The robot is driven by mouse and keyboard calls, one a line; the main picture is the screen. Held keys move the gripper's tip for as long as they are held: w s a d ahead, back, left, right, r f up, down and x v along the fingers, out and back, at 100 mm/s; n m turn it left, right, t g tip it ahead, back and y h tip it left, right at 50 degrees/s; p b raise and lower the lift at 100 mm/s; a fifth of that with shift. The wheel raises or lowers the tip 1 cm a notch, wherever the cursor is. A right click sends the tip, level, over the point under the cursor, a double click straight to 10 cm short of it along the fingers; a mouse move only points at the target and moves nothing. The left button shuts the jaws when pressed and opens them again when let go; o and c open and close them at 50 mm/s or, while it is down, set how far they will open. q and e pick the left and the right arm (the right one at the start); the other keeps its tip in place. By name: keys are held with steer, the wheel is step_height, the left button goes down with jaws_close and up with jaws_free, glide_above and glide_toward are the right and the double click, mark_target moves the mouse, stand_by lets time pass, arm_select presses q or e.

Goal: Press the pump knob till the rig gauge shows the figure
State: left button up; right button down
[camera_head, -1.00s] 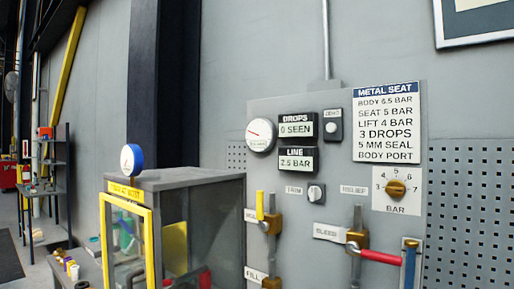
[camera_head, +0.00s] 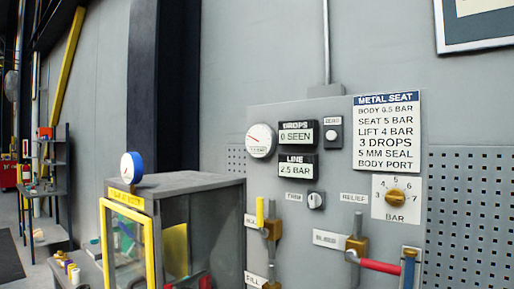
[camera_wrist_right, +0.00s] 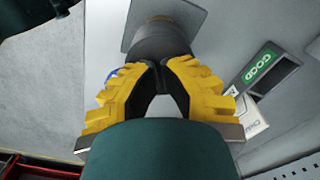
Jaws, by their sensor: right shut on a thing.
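My right gripper (camera_wrist_right: 162,85) shows only in the right wrist view. Its yellow fingers are closed at the end of a dark cylindrical knob (camera_wrist_right: 160,42), which stands out from a pale panel. Whether this is the pump knob cannot be read. In the head view, a round white dial (camera_head: 261,140) with a red needle sits on the grey panel (camera_head: 340,215); its figures are too small to read. The line display (camera_head: 297,166) reads 2.5 BAR and the drops display (camera_head: 297,135) reads 0 SEEN. My left gripper is not in view.
A sign (camera_head: 388,133) lists body 6.5, seat 5 and lift 4 bar. A brass bar knob (camera_head: 397,196) and several valve handles, one red (camera_head: 380,265), are on the panel. A yellow-framed cabinet (camera_head: 190,185) with a blue gauge (camera_head: 132,168) stands left.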

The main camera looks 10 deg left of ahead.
steer(key=shift+r+p, duration=1.45)
steer(key=shift+r, duration=0.7)
steer(key=shift+f, duration=0.25)
steer(key=shift+f+b, duration=0.35)
steer(key=shift+b, duration=0.15)
steer(key=shift+f+b, duration=0.85)
steer(key=shift+f, duration=0.15)
